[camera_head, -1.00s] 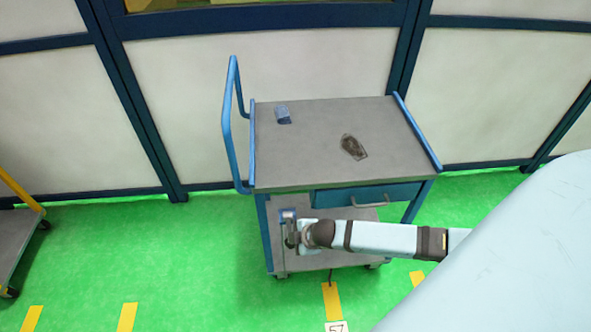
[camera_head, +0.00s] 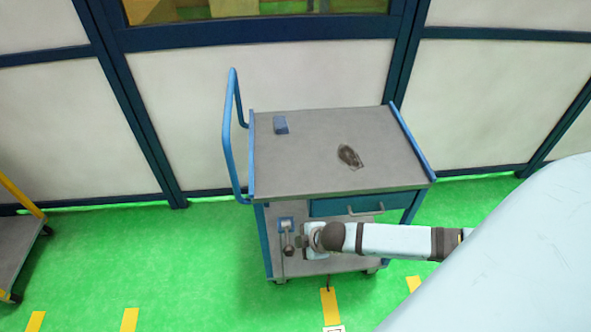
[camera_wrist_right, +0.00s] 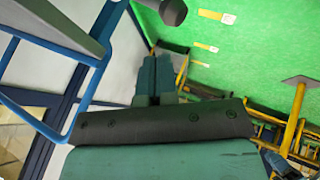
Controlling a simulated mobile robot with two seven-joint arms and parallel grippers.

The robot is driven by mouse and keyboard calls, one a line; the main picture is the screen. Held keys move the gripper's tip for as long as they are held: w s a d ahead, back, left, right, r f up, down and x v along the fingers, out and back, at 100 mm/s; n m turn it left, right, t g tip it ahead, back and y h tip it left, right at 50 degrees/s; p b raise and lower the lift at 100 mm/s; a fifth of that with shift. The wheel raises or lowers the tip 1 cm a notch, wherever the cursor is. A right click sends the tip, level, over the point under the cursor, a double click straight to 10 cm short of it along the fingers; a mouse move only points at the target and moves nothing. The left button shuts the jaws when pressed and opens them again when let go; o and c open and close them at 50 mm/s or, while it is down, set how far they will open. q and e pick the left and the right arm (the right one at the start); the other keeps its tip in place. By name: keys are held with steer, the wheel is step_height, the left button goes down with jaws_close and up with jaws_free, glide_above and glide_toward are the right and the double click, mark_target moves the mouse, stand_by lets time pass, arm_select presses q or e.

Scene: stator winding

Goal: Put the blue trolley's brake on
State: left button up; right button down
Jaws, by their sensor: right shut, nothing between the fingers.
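The blue trolley (camera_head: 262,225) stands by the wall, with a grey top and a blue push handle on its left. The lever hangs down and ends in a dark round knob (camera_head: 288,250). My right gripper (camera_head: 301,242) is just right of the lever, looking apart from it. In the right wrist view its fingers (camera_wrist_right: 155,72) are shut and empty, and a dark knob (camera_wrist_right: 173,12) shows beyond them. My left gripper is out of view.
A yellow-handled cart (camera_head: 22,245) stands at far left. Green floor in front is clear.

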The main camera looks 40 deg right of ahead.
steer(key=s+r, duration=0.4)
steer(key=s, duration=0.1)
stand_by(0.6)
steer(key=s+a+m+t, duration=0.2)
steer(key=s+a+m, duration=0.1)
steer(key=a+m, duration=0.2)
steer(key=s+a+m+t+y, duration=0.1)
steer(key=s+a+m, duration=0.2)
steer(key=a+m, duration=0.2)
steer(key=shift+s+a+f+t, duration=0.15)
steer(key=shift+s+a+t, duration=0.25)
steer(key=shift+a, duration=0.35)
